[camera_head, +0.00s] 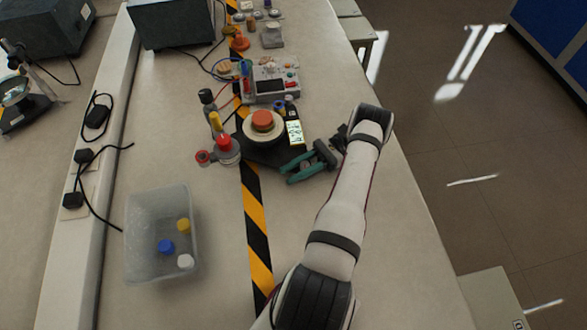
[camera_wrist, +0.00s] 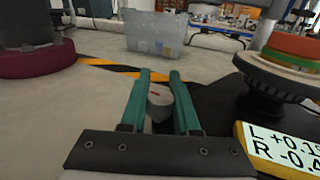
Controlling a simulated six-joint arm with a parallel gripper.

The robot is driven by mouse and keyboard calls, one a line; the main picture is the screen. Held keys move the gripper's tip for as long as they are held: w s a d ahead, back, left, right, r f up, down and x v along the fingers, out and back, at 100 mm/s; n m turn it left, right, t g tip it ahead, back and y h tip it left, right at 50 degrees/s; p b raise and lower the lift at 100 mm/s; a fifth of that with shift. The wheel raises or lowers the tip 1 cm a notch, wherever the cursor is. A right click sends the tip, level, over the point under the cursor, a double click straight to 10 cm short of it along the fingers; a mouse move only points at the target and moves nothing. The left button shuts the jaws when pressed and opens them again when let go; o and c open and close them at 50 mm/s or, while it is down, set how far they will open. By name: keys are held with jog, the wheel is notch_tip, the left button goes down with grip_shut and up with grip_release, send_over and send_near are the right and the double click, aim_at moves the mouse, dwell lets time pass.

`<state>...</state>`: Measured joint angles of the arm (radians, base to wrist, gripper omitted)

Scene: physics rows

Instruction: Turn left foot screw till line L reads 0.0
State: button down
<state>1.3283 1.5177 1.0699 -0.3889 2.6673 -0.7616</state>
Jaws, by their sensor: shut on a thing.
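My gripper (camera_head: 287,176) has teal fingers and sits at the front right edge of the black base plate (camera_head: 262,154). In the wrist view my gripper (camera_wrist: 160,74) is shut on a grey foot screw (camera_wrist: 159,101) with a red mark on its top. In the head view the readout (camera_head: 295,132) is too small to read. A round cream stage with an orange top (camera_head: 263,120) stands on the plate; the other foot screws cannot be made out.
A red-capped item (camera_head: 223,143) and a red ring-shaped item (camera_head: 203,157) stand left of the plate. A clear bin (camera_head: 133,238) holds several small coloured caps. A control box with wires (camera_head: 271,82) is behind.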

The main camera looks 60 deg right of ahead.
dwell(0.3)
jog(key=c, duration=0.7)
grip_release()
jog(key=shift+o, duration=0.2)
